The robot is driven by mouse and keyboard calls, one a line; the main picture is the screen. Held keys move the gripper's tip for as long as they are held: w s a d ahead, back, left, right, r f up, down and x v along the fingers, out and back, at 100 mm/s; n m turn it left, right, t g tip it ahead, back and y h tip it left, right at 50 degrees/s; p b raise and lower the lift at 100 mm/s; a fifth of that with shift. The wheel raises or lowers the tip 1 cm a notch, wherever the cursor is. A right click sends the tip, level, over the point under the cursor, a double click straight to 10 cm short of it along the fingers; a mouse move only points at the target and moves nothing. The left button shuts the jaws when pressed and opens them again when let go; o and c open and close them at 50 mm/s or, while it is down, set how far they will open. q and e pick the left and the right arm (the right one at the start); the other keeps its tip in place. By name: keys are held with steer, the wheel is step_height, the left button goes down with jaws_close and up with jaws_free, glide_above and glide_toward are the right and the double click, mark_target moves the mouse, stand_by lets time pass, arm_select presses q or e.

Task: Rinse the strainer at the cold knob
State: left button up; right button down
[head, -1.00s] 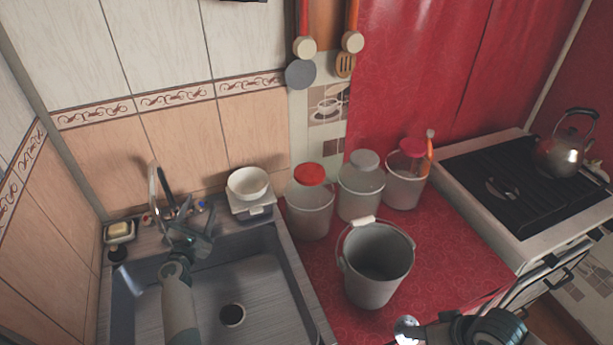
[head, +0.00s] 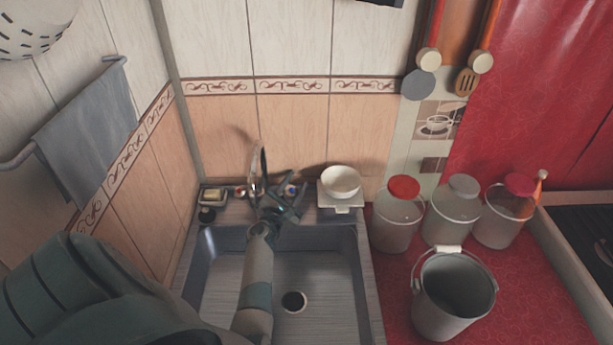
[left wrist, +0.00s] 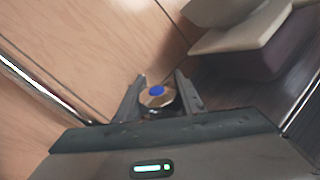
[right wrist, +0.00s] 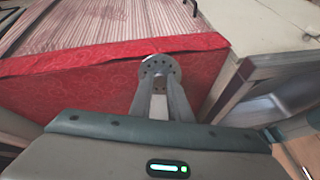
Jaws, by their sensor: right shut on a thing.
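The cold knob (left wrist: 157,93), with a blue cap, sits between the two fingers of my left gripper (left wrist: 160,97). The fingers are open around it, with little gap at the sides. In the head view my left gripper (head: 283,207) is at the back of the sink, close to the tap (head: 259,172). The strainer (right wrist: 160,68), a small round metal piece with holes, is held in my right gripper (right wrist: 159,92), which is shut on it. It shows in front of the red counter's edge. My right gripper is outside the head view.
The sink (head: 330,275) is empty, with a dark drain (head: 293,302). A grey bucket (head: 445,305) and several lidded jars (head: 397,225) crowd the red counter.

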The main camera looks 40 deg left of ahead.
arm_select(q)
steer(key=shift+r+m+h+p, duration=0.2)
steer(key=shift+m+h+p, duration=0.2)
steer(key=shift+h+p, duration=0.3)
arm_select(e)
steer(key=shift+r, duration=0.7)
arm_select(q)
steer(key=shift+d+m+h+p, duration=0.15)
steer(key=shift+m+h+p, duration=0.15)
steer(key=shift+h+p, duration=0.15)
arm_select(e)
steer(key=shift+r, duration=0.4)
arm_select(q)
steer(key=shift+w+d+f+m+g+h+p, duration=0.1)
steer(key=shift+f+m+g+h+p, duration=0.05)
steer(key=shift+m+h+p, duration=0.2)
steer(key=shift+d+f+m+g+h+p, duration=0.15)
steer(key=shift+m+h, duration=0.1)
steer(key=shift+h, duration=0.15)
arm_select(e)
steer(key=shift+r, duration=0.5)
arm_select(q)
steer(key=shift+f+h, duration=0.1)
steer(key=shift+h, duration=0.4)
steer(key=shift+d, duration=0.1)
steer(key=o, duration=1)
steer(key=shift+o, duration=0.2)
steer(key=shift+f, duration=0.1)
